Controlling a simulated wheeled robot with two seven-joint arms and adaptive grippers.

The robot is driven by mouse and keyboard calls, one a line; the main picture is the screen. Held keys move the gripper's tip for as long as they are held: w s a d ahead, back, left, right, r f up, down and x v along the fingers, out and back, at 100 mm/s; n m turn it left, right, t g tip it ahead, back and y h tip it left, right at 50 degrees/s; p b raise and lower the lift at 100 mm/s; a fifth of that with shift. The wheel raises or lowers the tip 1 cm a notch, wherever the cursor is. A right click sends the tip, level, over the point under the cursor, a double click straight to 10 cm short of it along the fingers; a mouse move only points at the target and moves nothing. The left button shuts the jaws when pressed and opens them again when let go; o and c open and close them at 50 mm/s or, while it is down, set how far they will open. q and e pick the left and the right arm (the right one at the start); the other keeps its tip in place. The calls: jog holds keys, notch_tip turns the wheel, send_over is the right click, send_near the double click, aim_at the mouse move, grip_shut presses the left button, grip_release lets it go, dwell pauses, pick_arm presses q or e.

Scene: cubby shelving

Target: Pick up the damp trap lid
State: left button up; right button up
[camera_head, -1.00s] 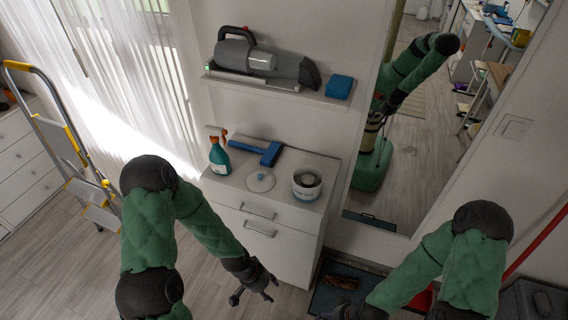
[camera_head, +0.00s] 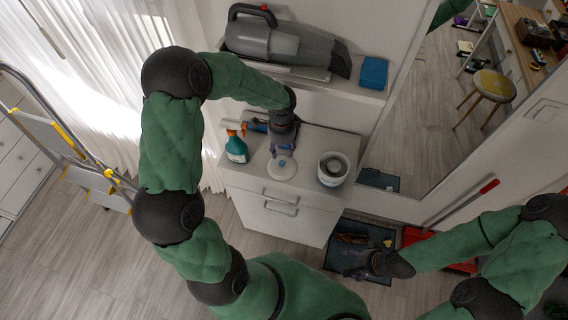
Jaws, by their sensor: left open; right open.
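The damp trap lid (camera_head: 281,170) is a white, round, shallow lid with a small knob. It lies on top of the white cabinet (camera_head: 317,205), left of the round white damp trap tub (camera_head: 332,169). My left gripper (camera_head: 282,150) is open and points down just above the lid's far edge; I cannot tell if it touches. My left wrist hides part of the blue tool behind it. My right gripper (camera_head: 352,266) is open and empty, low over the dark mat in front of the cabinet.
A teal spray bottle (camera_head: 236,148) stands left of the lid. A grey handheld vacuum (camera_head: 284,45) and a blue box (camera_head: 373,72) sit on the shelf above. A mirror is at right. A stepladder (camera_head: 80,150) stands at left. A red dustpan (camera_head: 415,237) lies near my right arm.

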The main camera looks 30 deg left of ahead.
aim_at(282, 162)
pick_arm(q)
notch_tip(282, 162, down, 3)
jog(key=shift+a+r, duration=0.1)
jog(key=shift+f+b, duration=0.7)
jog(key=shift+f, duration=2.05)
grip_shut()
